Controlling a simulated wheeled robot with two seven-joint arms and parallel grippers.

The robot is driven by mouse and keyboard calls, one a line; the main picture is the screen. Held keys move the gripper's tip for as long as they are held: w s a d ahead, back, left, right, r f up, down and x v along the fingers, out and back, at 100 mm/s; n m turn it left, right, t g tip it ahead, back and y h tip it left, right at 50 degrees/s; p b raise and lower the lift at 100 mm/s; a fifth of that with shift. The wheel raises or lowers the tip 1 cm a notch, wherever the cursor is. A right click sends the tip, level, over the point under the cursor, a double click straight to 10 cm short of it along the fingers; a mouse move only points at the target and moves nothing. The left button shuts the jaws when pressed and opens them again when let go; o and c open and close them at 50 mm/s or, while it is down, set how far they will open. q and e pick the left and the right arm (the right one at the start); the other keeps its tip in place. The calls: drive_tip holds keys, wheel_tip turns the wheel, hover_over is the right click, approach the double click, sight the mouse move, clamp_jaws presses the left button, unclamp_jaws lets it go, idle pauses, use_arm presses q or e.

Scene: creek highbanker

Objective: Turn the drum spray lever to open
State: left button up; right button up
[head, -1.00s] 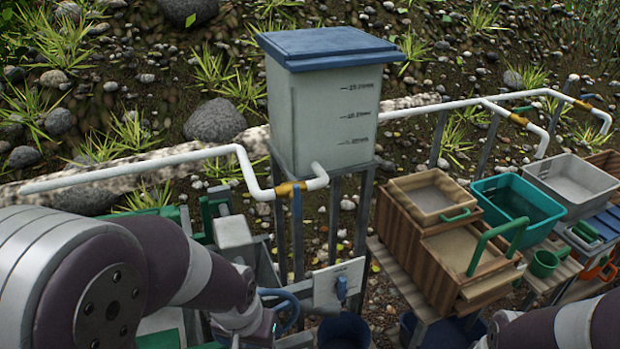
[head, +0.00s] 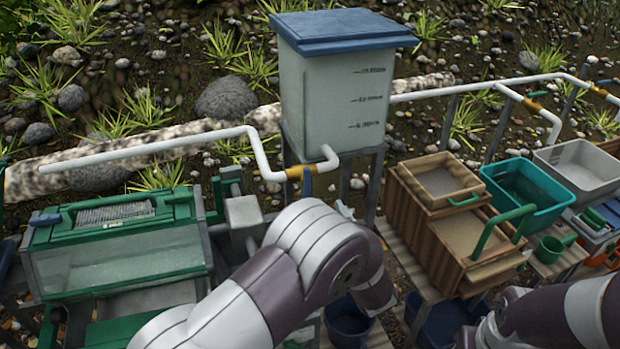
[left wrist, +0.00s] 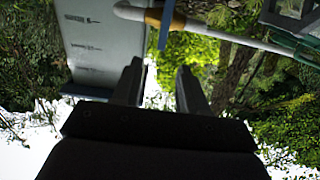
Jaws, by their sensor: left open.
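A blue lever (head: 307,184) hangs down from a brass valve (head: 296,172) on the white pipe in front of the lidded tank. Which lever serves the drum spray is not marked. In the left wrist view the blue lever (left wrist: 165,27) and brass valve (left wrist: 161,14) show at the top, just beyond the fingertips. My left gripper (left wrist: 160,72) is open, with nothing between its fingers, and the lever appears apart from them. In the head view my left arm hides this gripper. My right gripper is out of view; only its arm shows at lower right.
The grey tank (head: 335,95) with a blue lid stands behind the valve. A green-framed clear box (head: 115,262) is at left. Wooden sieve boxes (head: 425,220), a teal tub (head: 524,200) and a grey tub (head: 577,172) stand at right. A blue bucket (head: 345,325) is below.

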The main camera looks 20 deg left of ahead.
sight(308, 176)
use_arm(q)
drive_tip(key=p+x, duration=0.1)
drive_tip(key=x, duration=0.5)
drive_tip(key=p+x, duration=0.2)
drive_tip(key=x, duration=0.3)
drive_tip(key=shift+w+a+r, duration=0.15)
drive_tip(key=shift+a+r, duration=0.1)
drive_tip(key=shift+a, duration=0.25)
drive_tip(key=shift+w+a+f, duration=0.1)
drive_tip(key=shift+w+a, duration=0.15)
drive_tip(key=shift+w, duration=0.05)
clamp_jaws()
